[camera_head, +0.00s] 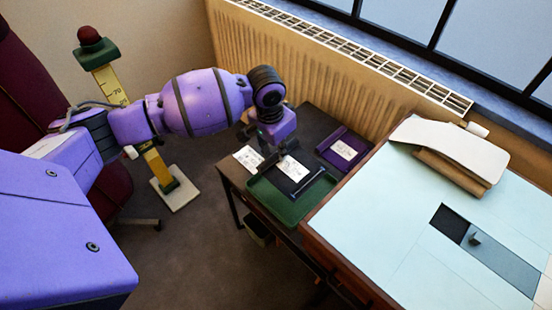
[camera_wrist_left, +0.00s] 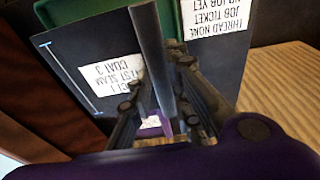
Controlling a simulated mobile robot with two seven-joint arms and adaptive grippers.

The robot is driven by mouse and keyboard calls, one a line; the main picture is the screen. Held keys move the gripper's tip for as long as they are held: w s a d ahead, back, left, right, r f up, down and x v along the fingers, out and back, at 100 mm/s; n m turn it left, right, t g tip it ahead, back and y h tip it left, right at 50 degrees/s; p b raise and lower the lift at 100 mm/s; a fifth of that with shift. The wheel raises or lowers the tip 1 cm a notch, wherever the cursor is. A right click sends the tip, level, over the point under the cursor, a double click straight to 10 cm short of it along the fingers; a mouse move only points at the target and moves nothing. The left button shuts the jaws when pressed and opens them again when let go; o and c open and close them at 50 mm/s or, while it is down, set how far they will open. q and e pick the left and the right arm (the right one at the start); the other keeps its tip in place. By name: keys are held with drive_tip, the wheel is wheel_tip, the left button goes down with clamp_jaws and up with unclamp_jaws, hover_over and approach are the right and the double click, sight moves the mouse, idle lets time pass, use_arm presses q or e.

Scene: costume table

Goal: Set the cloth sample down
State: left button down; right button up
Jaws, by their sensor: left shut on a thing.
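The cloth sample (camera_head: 285,184) is a dark piece with a white label, over the green tray (camera_head: 283,207) on the small dark table. In the left wrist view the dark sample (camera_wrist_left: 75,70) shows a pale blue line and a printed label. My left gripper (camera_head: 282,153) is above the sample's far side, pointing down. In the left wrist view its fingers (camera_wrist_left: 160,85) are closed about a grey upright bar that seems part of the sample. Whether the sample touches the tray is not clear. My right gripper is not in view.
A purple tray (camera_head: 325,151) with a white card lies right of the green one. Another white card (camera_head: 246,158) lies at the table's left. The pale-topped worktable (camera_head: 370,205) stands close on the right, and a radiator (camera_head: 340,75) runs behind.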

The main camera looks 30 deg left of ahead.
use_arm(q)
wheel_tip(320, 180, down, 4)
drive_tip(key=shift+f, duration=0.1)
wheel_tip(320, 180, down, 4)
drive_tip(key=shift+s+f+b, duration=0.1)
drive_tip(key=shift+b, duration=0.45)
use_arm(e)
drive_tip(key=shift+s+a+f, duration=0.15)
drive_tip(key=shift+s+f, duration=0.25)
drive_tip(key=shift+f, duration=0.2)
use_arm(q)
drive_tip(key=shift+f, duration=0.1)
drive_tip(key=c, duration=1.9)
unclamp_jaws()
